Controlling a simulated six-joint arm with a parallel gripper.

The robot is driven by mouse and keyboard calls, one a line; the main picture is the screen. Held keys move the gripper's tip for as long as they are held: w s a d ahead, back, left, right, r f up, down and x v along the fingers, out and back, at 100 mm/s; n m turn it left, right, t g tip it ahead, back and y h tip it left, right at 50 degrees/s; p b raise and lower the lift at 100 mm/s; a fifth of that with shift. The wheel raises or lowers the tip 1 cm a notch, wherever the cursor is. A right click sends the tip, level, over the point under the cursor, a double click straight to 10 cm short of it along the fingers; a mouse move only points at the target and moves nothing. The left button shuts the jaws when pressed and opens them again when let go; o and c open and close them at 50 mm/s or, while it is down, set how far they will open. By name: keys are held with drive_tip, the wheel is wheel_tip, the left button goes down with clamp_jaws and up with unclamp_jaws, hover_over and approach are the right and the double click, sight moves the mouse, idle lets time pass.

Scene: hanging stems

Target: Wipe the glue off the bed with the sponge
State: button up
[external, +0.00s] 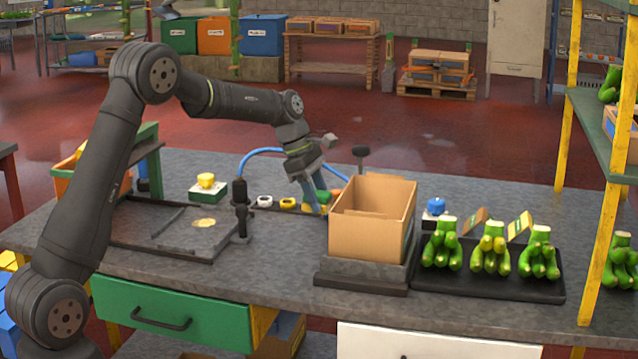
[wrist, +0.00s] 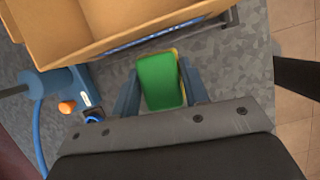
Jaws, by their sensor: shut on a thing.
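My gripper (external: 312,190) is shut on a green and yellow sponge (external: 321,197), just left of the cardboard box on the bench. In the wrist view, the sponge's green face (wrist: 160,80) shows between the two fingers of my gripper (wrist: 160,92). I cannot tell whether the sponge touches the bench. The bed (external: 150,222) is a dark flat plate with raised edges at the bench's left. A pale yellow glue patch (external: 204,222) lies on it, well left of my gripper.
An open cardboard box (external: 372,225) stands on a grey base right of my gripper; it also shows in the wrist view (wrist: 110,20). A black upright device (external: 241,205) with a blue hose stands beside the bed. A black tray (external: 500,283) holds green bunches at right.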

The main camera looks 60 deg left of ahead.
drive_tip(key=o, duration=0.3)
drive_tip(key=shift+c, duration=1.1)
drive_tip(key=shift+s+a, duration=0.1)
drive_tip(key=shift+a, duration=0.1)
drive_tip(key=s+a+m+g+y, duration=0.2)
drive_tip(key=s+a+m, duration=0.3)
drive_tip(key=m, duration=0.7)
drive_tip(key=s+a+f+m+g+y, duration=0.1)
drive_tip(key=s+a+m, duration=0.4)
drive_tip(key=a+m, duration=0.5)
drive_tip(key=s+a+f+m+g+y, duration=0.1)
drive_tip(key=s+a+m, duration=0.4)
drive_tip(key=m, duration=0.9)
drive_tip(key=a+g+y, duration=0.1)
drive_tip(key=a+y, duration=0.1)
drive_tip(key=shift+s+a+g+y, duration=0.15)
drive_tip(key=shift+a+g+y, duration=0.15)
drive_tip(key=shift+y, duration=0.1)
